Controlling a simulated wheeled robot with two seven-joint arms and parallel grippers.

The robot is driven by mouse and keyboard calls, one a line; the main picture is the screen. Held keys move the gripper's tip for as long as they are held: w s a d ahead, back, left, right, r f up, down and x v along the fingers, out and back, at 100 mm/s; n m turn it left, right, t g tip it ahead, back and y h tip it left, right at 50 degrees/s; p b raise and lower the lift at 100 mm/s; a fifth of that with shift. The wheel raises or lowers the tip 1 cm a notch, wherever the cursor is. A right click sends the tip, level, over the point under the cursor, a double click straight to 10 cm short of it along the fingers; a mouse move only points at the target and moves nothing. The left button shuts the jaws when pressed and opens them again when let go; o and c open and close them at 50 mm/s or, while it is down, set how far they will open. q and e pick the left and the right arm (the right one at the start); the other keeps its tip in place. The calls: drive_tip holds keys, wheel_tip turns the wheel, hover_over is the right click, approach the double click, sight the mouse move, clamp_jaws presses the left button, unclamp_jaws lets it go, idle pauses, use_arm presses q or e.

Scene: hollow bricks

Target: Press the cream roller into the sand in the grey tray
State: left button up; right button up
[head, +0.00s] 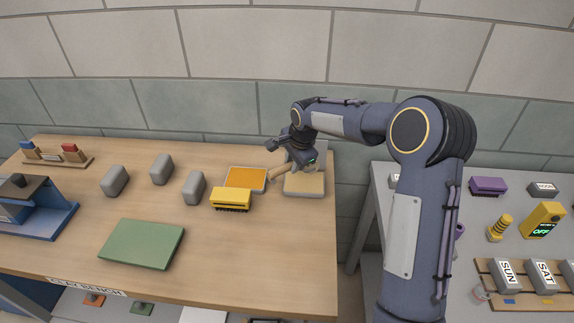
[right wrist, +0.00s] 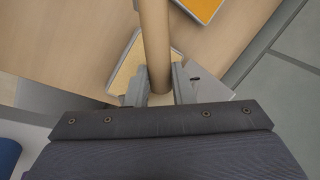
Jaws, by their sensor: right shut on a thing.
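The cream roller (head: 277,173) is a plain tan cylinder held in my right gripper (head: 292,167). In the right wrist view the roller (right wrist: 154,45) runs up from between the two fingers of my right gripper (right wrist: 156,90), which are shut on it. The grey tray (head: 303,195) with pale sand (head: 305,184) sits at the right back of the bench, under the gripper. Part of the tray and its sand (right wrist: 127,66) shows behind the roller in the right wrist view. I cannot tell whether the roller touches the sand. My left gripper is not in view.
An orange tray (head: 246,178) and a yellow brush (head: 231,197) lie just left of the sand tray. Several grey blocks (head: 162,169) and a green mat (head: 142,244) are farther left. The front right of the bench is clear. A grey table (head: 465,222) stands right, across a gap.

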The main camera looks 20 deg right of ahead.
drive_tip(key=shift+f+b, duration=1.75)
drive_tip(key=shift+f, duration=1.1)
drive_tip(key=shift+s+f+b, duration=0.1)
drive_tip(key=shift+f+b, duration=0.5)
drive_tip(key=shift+r, duration=0.1)
drive_tip(key=shift+r+p, duration=2.25)
drive_tip(key=shift+r, duration=1.25)
